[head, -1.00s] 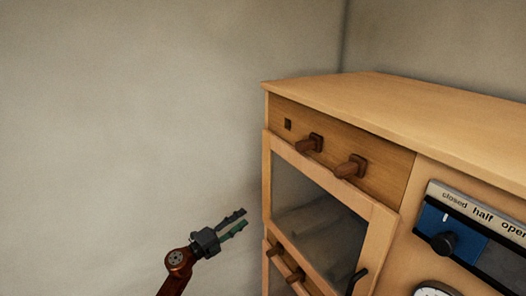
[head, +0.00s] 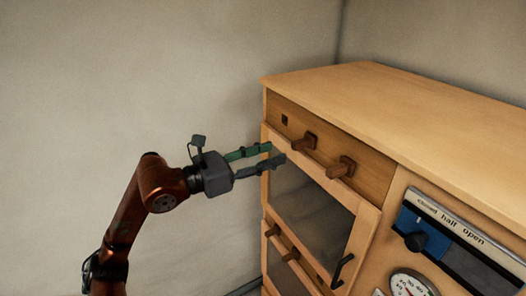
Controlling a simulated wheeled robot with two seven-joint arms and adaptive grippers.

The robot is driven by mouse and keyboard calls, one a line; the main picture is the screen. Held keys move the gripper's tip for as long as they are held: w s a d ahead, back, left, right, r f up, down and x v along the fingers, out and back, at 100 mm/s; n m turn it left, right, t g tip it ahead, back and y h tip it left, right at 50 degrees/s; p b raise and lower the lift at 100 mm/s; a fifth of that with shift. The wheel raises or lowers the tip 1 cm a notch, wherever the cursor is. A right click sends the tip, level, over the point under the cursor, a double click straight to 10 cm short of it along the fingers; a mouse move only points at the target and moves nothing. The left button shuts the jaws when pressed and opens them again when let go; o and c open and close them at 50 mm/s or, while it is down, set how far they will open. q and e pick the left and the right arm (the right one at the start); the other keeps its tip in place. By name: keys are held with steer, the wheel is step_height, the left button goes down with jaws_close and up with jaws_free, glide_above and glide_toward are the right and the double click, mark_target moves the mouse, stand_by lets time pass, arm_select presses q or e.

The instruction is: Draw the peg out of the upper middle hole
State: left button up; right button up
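The upper row on the wooden cabinet has an empty square hole (head: 284,120) at its left. To the right of it, a brown wooden peg (head: 306,140) sticks out of the middle hole, and another peg (head: 342,167) sticks out of the right one. My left gripper (head: 275,154) comes in from the left with its fingers apart and nothing between them. Its tips appear a little left of and below the middle peg, with a gap to it. I cannot tell the exact depth. My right gripper is out of view.
Below the upper row is a glass door with a dark handle (head: 342,270). A lower row has pegs (head: 291,254) too. A blue switch panel (head: 423,232) and a gauge (head: 410,284) are at the right. Free room lies left of the cabinet.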

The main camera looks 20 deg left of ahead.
mark_target(293, 146)
arm_select(q)
steer(key=p+x, duration=0.2)
steer(key=x, duration=0.6)
steer(key=shift+w+d+r+p, duration=0.1)
steer(key=shift+w+d+p, duration=0.1)
steer(key=shift+p, duration=0.2)
steer(key=shift+w+d, duration=0.35)
steer(key=shift+w, duration=0.1)
steer(key=shift+c, duration=0.2)
jaws_close()
steer(key=b+v, duration=0.5)
steer(key=v, duration=0.5)
steer(key=shift+s, duration=0.15)
stand_by(0.9)
steer(key=shift+a, duration=0.15)
